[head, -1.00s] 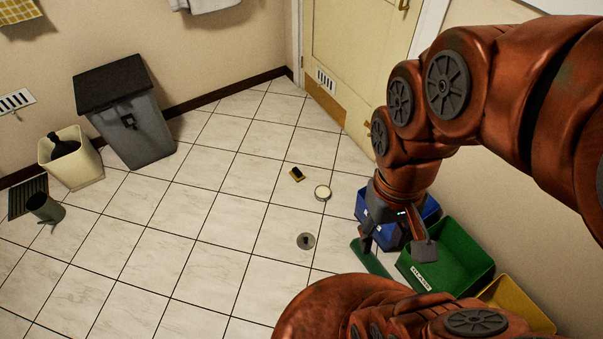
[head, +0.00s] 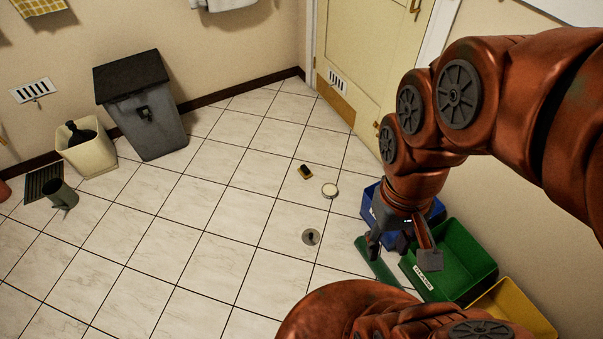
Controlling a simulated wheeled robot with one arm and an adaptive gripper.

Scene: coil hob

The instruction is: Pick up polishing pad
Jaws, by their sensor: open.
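No single thing on the floor is clearly the polishing pad. A small block with a dark top and a tan edge (head: 305,172) lies on the tiles. Beside it, to the lower right, is a round flat cream disc (head: 330,190). Nearer, a grey disc with a dark knob-like middle (head: 311,237) lies on the floor. Which of these is the pad, I cannot tell. My gripper (head: 402,253) is open and looks empty, to the right of all three. It hangs in front of the blue and green bins and touches none of the three.
A blue bin (head: 376,196), a green bin (head: 478,282) and a yellow bin (head: 512,308) stand at the right. A flat green strip (head: 375,265) lies beside them. A grey lidded bin (head: 150,125), cream bin (head: 98,158) and grey-green can (head: 62,194) stand left.

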